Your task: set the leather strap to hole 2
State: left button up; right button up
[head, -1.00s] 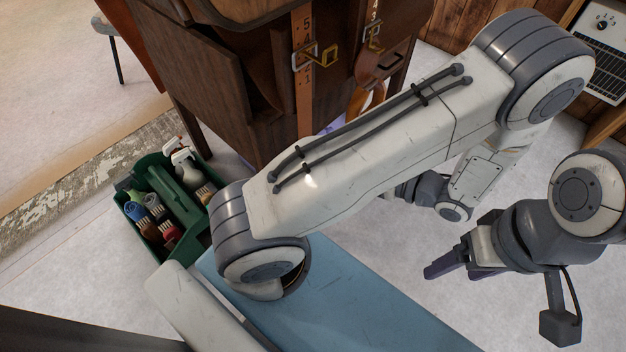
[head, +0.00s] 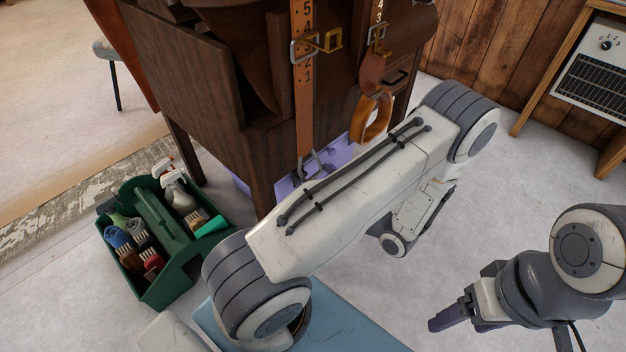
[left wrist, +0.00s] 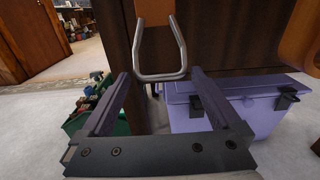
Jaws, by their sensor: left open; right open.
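The tan leather strap (head: 304,110) hangs down the front of the dark wooden stand, with numbers 5 to 1 running down it. A grey buckle frame (head: 292,50) with a brass piece beside it crosses it between the 4 and the 2, around the 3. A grey metal loop (left wrist: 163,76) hangs at the strap's lower end in the left wrist view. My left gripper (left wrist: 160,72) is open there, its fingers on either side of the loop. In the head view my left arm hides it. My right gripper (head: 437,322) is open and empty, low at the right, away from the strap.
A lilac box (left wrist: 240,112) sits below the stand. A green tote (head: 165,290) of brushes and bottles stands left. A heater (head: 592,80) is at far right.

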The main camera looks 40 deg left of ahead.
pick_arm(q)
jog(key=shift+w+a, duration=0.1)
jog(key=shift+a, duration=0.9)
jog(key=shift+c, duration=0.3)
grip_shut()
notch_tip(320, 180, up, 3)
jog(key=p, duration=0.3)
jog(key=shift+r, duration=0.15)
jog(key=shift+o, duration=0.3)
grip_release()
